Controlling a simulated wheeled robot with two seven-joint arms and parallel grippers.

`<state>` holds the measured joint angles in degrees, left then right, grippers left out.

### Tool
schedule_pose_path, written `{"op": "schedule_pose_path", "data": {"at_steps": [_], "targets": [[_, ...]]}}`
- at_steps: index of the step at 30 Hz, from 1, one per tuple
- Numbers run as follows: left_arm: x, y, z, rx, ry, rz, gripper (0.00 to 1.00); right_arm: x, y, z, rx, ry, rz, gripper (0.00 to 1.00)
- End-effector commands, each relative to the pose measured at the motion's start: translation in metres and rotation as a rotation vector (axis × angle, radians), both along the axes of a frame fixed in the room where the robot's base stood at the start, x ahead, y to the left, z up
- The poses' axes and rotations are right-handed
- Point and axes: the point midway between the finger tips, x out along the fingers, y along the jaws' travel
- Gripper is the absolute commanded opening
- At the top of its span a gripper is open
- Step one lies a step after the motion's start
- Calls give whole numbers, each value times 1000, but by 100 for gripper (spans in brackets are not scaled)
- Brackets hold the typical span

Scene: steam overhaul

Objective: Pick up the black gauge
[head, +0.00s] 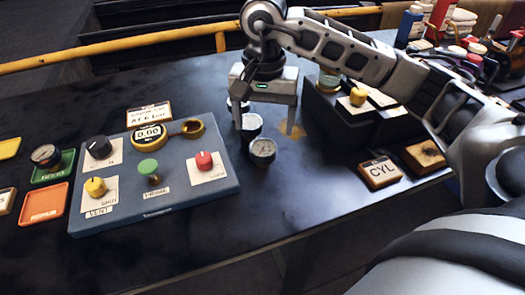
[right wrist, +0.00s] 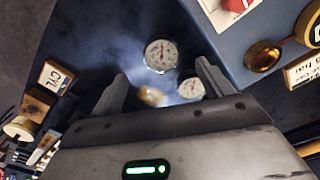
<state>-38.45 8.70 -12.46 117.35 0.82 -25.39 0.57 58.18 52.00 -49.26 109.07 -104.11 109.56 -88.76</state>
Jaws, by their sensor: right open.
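A black-rimmed gauge with a white dial (head: 263,151) sits on the dark table, right of the blue panel. It also shows in the right wrist view (right wrist: 161,55), just beyond the fingertips. A second dark gauge (head: 252,122) stands close behind it, partly hidden by my gripper; its white dial shows in the right wrist view (right wrist: 190,88), near one finger. Both dials look alike there. My right gripper (head: 266,130) is open and empty, pointing down over the gauges. I cannot tell its exact height above them. My left gripper is not in view.
The blue panel (head: 155,205) with coloured knobs lies left of the gauges. Another gauge (head: 45,155) sits at the green tray (head: 52,170). A black block (head: 335,115) and CYL plate (head: 380,172) are at right. The table front is clear.

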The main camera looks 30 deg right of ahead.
Motion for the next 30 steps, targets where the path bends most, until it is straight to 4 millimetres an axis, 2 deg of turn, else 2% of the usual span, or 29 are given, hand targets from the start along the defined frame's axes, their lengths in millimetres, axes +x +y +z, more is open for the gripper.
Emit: {"op": "schedule_pose_path", "data": {"at_steps": [3,11,19,23,29,30], "targets": [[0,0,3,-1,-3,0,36,-1,0,-21,-1,4,-1,79],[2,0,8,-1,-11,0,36,0,0,-40,2,2,-1,79],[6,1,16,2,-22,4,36,1,0,-78,3,4,0,79],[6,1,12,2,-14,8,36,2,-1,-86,1,0,-1,79],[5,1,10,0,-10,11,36,2,0,-87,3,-1,0,79],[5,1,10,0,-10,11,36,2,0,-87,3,-1,0,68]]}}
